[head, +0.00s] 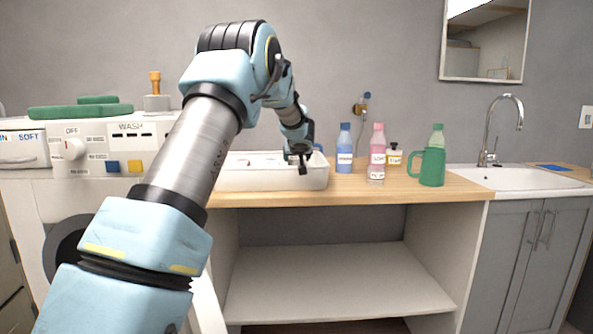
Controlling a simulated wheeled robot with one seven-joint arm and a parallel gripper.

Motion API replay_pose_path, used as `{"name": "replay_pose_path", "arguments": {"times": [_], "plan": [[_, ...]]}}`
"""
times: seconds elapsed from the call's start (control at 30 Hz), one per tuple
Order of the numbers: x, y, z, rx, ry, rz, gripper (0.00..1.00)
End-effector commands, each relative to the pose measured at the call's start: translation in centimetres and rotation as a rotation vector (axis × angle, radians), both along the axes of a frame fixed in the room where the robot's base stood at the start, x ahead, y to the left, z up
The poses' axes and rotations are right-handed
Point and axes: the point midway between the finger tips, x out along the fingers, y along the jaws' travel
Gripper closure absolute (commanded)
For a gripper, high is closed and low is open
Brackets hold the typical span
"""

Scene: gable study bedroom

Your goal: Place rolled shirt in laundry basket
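A low white basket (265,182) stands on the wooden counter, partly hidden behind my arm. My gripper (302,168) points down at the basket's right end, with its fingertips at or just inside the rim. The fingers are small and dark here, and I cannot tell whether they are open or shut, or whether they hold anything. I cannot make out a rolled shirt; the basket's inside is mostly hidden by its front wall and my arm.
A washing machine (100,150) with green items (80,112) on top stands left. Right of the basket are a blue bottle (345,155), a pink bottle (377,158), a small jar (394,156), a green mug (431,168) and a sink (520,180). The shelf (335,282) below is empty.

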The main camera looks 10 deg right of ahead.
Motion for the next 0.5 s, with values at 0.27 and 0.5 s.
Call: {"name": "replay_pose_path", "arguments": {"times": [0.27,0.5], "plan": [[0.0,-0.1,-2.1,-0.001,-0.001,-0.001,0.88],[0.0,-0.1,-2.4,0.0,0.0,-0.001,0.88]]}}
